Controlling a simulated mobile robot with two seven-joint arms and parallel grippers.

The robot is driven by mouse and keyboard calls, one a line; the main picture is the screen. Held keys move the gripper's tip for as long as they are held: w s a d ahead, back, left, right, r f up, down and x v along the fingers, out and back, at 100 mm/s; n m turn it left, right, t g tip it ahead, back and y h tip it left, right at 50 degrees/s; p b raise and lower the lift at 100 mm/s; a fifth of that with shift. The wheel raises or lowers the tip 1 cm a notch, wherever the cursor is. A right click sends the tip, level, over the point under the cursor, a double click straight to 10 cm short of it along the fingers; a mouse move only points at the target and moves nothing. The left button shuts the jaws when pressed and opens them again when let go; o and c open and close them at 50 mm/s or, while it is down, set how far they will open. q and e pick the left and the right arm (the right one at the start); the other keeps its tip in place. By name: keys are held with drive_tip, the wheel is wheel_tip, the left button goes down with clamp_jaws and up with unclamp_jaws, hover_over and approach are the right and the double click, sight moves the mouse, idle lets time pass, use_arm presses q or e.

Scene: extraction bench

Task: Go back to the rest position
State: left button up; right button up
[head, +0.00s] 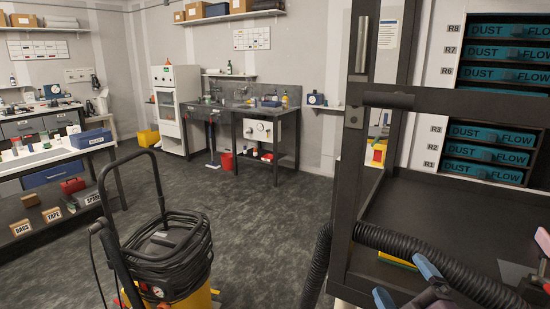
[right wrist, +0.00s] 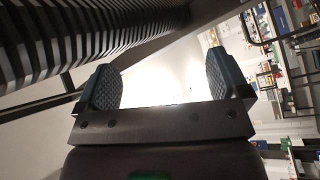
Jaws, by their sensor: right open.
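My right gripper (head: 405,283) is low in the head view, right of the middle, over the dark bench of the extraction unit. Two blue-grey fingertips show there, set apart. In the right wrist view the right gripper (right wrist: 162,80) has its two textured pads wide apart with nothing between them. A black ribbed hose (head: 440,268) passes close beside the gripper, and it also fills the upper left of the right wrist view (right wrist: 70,40). My left gripper is not in view.
The extraction unit's dark frame (head: 354,190) and bench top (head: 450,225) stand at right, with teal drawers (head: 492,132) behind. A yellow vacuum (head: 180,285) with a black handle stands at front left. A shelved bench (head: 50,155) is at left. The floor (head: 240,220) between is clear.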

drive_tip(key=s+d+f+m+g+h, duration=0.3)
drive_tip(key=s+f+m+g, duration=0.1)
drive_tip(key=f+m, duration=0.15)
drive_tip(key=s+d+f+m+g+h, duration=0.3)
drive_tip(key=s+f+m, duration=0.1)
drive_tip(key=f, duration=0.3)
drive_tip(key=s+f+m+g+y, duration=0.1)
drive_tip(key=s+f+m+g, duration=0.1)
drive_tip(key=s+f+g, duration=0.45)
drive_tip(key=s+f+m+g, duration=0.2)
drive_tip(key=s+g, duration=0.1)
drive_tip(key=s, duration=0.6)
drive_tip(key=w+f+t, duration=0.6)
drive_tip(key=f, duration=0.3)
drive_tip(key=shift+w+a+y, duration=0.3)
drive_tip(key=shift+a+y, duration=0.05)
drive_tip(key=shift+y, duration=0.05)
drive_tip(key=shift+w+f+n+t, duration=0.25)
drive_tip(key=shift+f+t, duration=0.55)
drive_tip(key=shift+t, duration=0.15)
drive_tip(key=shift+c, duration=0.2)
